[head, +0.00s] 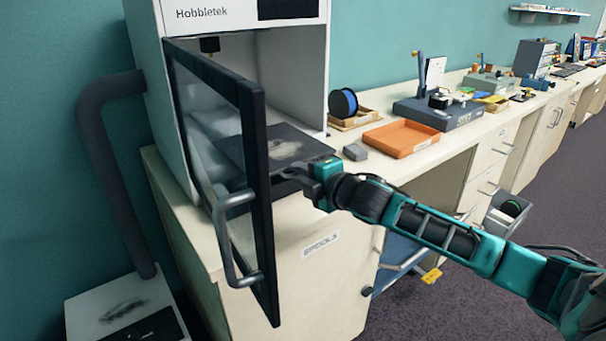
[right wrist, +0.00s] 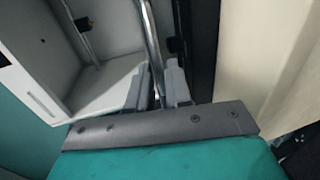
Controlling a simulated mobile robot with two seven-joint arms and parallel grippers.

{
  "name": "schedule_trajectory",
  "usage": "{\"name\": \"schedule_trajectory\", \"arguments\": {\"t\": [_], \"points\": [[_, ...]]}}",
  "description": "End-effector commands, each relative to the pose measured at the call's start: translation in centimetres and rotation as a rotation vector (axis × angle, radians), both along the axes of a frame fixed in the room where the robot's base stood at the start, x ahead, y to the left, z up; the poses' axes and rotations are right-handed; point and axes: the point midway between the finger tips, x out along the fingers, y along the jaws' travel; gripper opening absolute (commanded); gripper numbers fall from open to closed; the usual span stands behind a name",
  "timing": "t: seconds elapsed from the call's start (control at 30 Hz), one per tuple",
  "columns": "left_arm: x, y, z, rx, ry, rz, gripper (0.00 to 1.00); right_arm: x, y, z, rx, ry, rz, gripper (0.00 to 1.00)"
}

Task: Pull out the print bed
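The print bed (head: 272,144) is a dark flat plate with a pale smudge, low inside the white printer (head: 178,120). The printer's dark-framed glass door (head: 257,150) stands open, its grey handle (head: 228,240) facing me. My right gripper (head: 292,174) is at the bed's front edge, just right of the door. In the right wrist view its two grey fingers (right wrist: 158,88) are close together, a metal rod showing behind them. Whether they grip the bed's edge is unclear. My left gripper is not in view.
The open door and its handle stand close left of my right gripper. An orange tray (head: 402,138), a small grey block (head: 355,152) and a blue spool (head: 343,103) are on the counter to the right. A thick dark hose (head: 112,180) runs down left of the printer.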

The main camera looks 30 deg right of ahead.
Motion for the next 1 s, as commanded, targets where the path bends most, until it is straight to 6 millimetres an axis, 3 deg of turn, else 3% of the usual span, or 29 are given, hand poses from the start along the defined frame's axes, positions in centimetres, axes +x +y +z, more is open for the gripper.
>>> {"name": "schedule_trajectory", "arguments": {"t": [0.33, 1.0], "points": [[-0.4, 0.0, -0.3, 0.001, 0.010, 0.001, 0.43, -1.1, -0.1, 0.1, -0.001, 0.002, 0.000, 0.19], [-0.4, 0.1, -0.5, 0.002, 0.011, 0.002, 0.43, -9.3, -0.7, 1.8, 0.000, 0.004, 0.000, 0.19]]}}
